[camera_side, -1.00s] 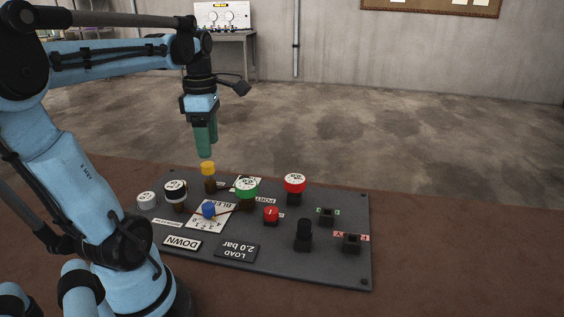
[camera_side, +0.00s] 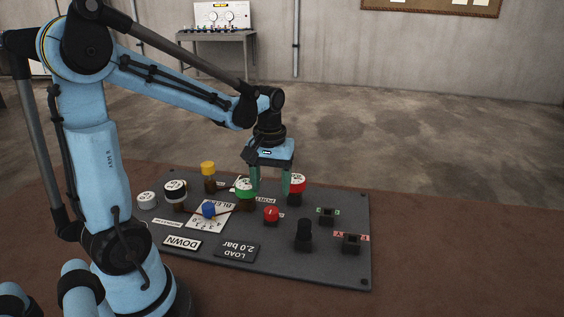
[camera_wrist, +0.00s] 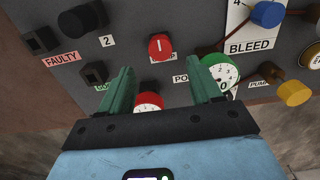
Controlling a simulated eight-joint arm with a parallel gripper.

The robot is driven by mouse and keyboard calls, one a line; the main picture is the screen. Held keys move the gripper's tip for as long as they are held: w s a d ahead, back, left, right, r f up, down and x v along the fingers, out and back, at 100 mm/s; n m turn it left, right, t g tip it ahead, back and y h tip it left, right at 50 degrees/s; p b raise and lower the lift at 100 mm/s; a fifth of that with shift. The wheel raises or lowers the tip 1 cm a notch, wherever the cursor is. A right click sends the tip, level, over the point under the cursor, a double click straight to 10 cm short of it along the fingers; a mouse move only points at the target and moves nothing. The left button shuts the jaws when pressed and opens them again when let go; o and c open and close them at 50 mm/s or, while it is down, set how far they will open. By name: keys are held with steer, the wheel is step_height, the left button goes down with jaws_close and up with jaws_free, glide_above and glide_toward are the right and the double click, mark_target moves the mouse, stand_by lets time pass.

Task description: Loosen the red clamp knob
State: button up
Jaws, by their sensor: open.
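Two red knobs show. One is a red-rimmed knob with a white numbered face (camera_side: 298,184); it also shows in the wrist view (camera_wrist: 148,99), between the fingers in the picture and partly cut off by the gripper body. The other is a smaller all-red knob (camera_side: 271,213) with a white mark, also in the wrist view (camera_wrist: 160,46); its label is partly covered. One finger overlaps the red-rimmed knob in the side view; contact cannot be told.
A green-rimmed dial knob (camera_side: 245,189) stands close left of the fingers. The dark panel (camera_side: 345,275) also carries a yellow knob (camera_side: 208,169), a blue knob (camera_side: 209,209), a black knob (camera_side: 304,231) and sockets (camera_side: 326,215).

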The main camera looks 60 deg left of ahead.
mark_target(271, 210)
steer(key=shift+f, duration=4.3)
steer(key=shift+c, duration=0.3)
jaws_close()
